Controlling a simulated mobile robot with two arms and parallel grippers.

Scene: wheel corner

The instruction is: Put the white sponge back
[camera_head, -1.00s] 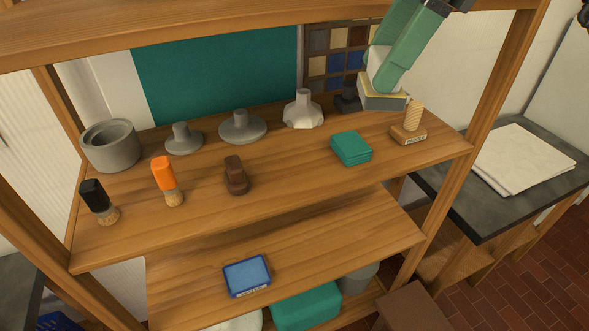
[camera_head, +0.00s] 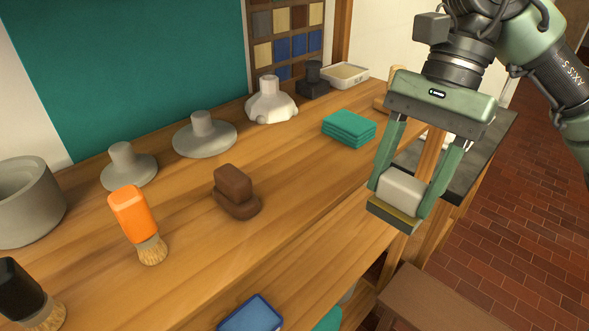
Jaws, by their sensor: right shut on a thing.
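The white sponge (camera_head: 402,188) is a pale block with a yellowish-olive layer along its lower side. My right gripper (camera_head: 404,200) is shut on it, with one finger at each side. It holds the sponge in the air, in front of the right end of the upper shelf in the picture. A shallow white tray (camera_head: 345,75) with a tan inside stands at the back right of the shelf. My left gripper is not in view.
The wooden shelf (camera_head: 290,190) carries a stack of green cloths (camera_head: 349,128), a white knobbed piece (camera_head: 271,100), a brown block-like tool (camera_head: 236,192), an orange-handled brush (camera_head: 137,222) and grey knobbed discs. A wooden post stands behind my right gripper. Bare shelf lies between the cloths and the brown tool.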

